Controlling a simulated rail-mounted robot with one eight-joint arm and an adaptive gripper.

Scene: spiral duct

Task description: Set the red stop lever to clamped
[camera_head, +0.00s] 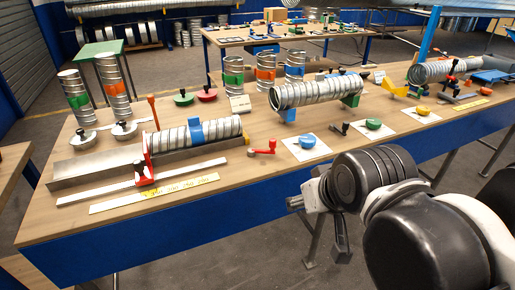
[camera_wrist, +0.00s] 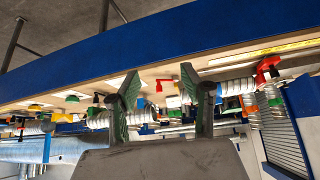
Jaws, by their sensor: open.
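The red stop (camera_head: 146,168) sits on the metal rail at the front left of the table, by the near end of a spiral duct with a blue band (camera_head: 197,131). Its red lever part stands up beside the duct end; I cannot tell its clamp state. In the wrist view, which looks upside down, the red stop (camera_wrist: 267,66) is at the upper right. My gripper (camera_head: 318,226) is in front of the table's blue front edge, well right of the stop and apart from it. In the wrist view my gripper (camera_wrist: 168,92) has its fingers spread, with nothing held between them.
A yellow ruler strip (camera_head: 155,193) lies in front of the rail. A red crank handle (camera_head: 263,149) lies right of the duct. A longer duct (camera_head: 315,92) rests on supports behind. White cards with blue, green and yellow knobs line the front edge. Upright ducts stand behind.

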